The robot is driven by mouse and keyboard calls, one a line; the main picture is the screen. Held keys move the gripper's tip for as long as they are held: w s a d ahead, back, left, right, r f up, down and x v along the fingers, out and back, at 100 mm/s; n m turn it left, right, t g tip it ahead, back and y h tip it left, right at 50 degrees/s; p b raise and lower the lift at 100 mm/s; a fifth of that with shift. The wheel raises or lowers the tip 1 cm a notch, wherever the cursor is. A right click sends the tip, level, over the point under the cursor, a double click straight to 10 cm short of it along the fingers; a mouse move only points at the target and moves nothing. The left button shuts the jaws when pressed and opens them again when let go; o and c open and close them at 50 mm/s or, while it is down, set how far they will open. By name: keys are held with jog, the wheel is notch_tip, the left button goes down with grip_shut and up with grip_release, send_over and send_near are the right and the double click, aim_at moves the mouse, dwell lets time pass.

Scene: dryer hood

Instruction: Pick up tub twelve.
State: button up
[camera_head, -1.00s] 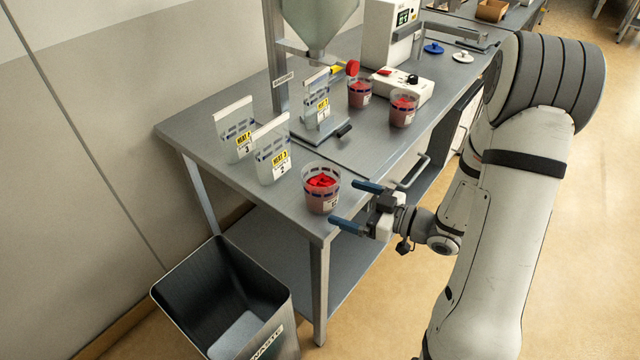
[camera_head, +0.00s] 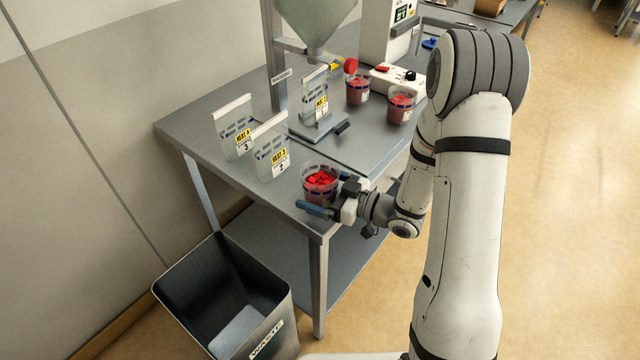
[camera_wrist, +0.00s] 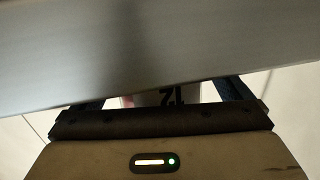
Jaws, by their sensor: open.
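Tub twelve (camera_head: 320,181) is a clear tub with red pieces in it and a dark band. It stands upright at the near corner of the steel table. My gripper (camera_head: 328,196) is open around the tub, with a blue finger in front of it and the other finger mostly hidden behind it. I cannot tell whether the fingers touch the tub.
Two similar tubs (camera_head: 358,90) (camera_head: 401,105) stand farther back. Clear labelled bags (camera_head: 271,148) (camera_head: 234,128) stand left of tub twelve. A waste bin (camera_head: 225,295) is on the floor below the table's near end. The steel table (camera_head: 195,120) has bare room at its left.

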jog(key=shift+c, duration=0.2)
jog(key=c, duration=1.2)
jog(key=shift+r, duration=0.15)
